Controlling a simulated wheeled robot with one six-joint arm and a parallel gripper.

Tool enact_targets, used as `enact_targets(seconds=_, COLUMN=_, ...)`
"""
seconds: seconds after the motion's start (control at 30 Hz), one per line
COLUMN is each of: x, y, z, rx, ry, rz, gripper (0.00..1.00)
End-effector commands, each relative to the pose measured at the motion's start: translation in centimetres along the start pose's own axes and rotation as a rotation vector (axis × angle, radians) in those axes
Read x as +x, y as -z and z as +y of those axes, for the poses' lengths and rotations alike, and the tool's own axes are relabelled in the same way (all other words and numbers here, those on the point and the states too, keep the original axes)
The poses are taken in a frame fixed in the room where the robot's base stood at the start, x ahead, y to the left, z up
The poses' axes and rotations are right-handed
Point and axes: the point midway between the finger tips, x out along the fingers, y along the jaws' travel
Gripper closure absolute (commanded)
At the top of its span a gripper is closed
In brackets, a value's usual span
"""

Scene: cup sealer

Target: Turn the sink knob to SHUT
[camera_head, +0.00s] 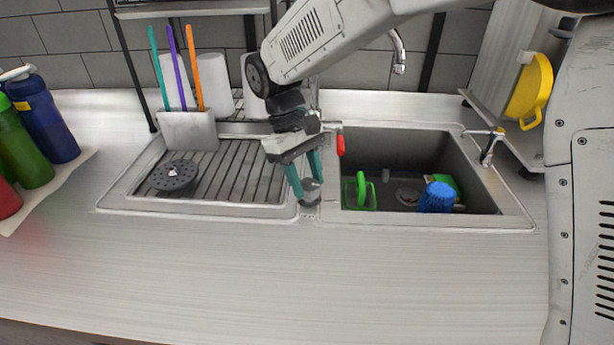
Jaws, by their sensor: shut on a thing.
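The sink knob (311,197) is a small grey knob on the steel strip between the drainboard and the basin, near the front rim. My gripper (309,187) reaches down from above with its teal fingers on either side of the knob, shut on it. The fingers hide part of the knob. Tiny marks beside it are too small to read, so I cannot tell its setting. The sink basin (385,145) lies to the right of the knob.
The basin holds a green item (361,190) and a blue brush (436,198). A faucet (398,55) rises behind. The drainboard (235,180) has a dark round strainer (174,175) and a utensil holder (188,130). Bottles (46,115) stand far left. The front counter (280,270) is clear.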

Motion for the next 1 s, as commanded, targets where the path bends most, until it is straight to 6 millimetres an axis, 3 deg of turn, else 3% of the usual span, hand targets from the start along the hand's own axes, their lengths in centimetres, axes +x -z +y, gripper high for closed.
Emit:
enact_targets(seconds=0.3, x=-0.09, y=0.01, z=-0.12, rx=-0.115, ry=-0.048, rz=0.002, gripper=0.82)
enact_targets(seconds=0.87, x=-0.08, y=0.01, z=-0.09, rx=-0.141, ry=-0.059, rz=0.003, gripper=0.82)
enact_targets(seconds=0.9, x=-0.08, y=0.02, z=-0.09, rx=-0.140, ry=-0.059, rz=0.003, gripper=0.51)
enact_targets(seconds=0.97, x=-0.07, y=0.01, z=-0.09, rx=-0.140, ry=-0.059, rz=0.002, gripper=0.37)
enact_targets(seconds=1.0, x=-0.06, y=0.01, z=-0.09, rx=-0.140, ry=-0.059, rz=0.002, gripper=0.37)
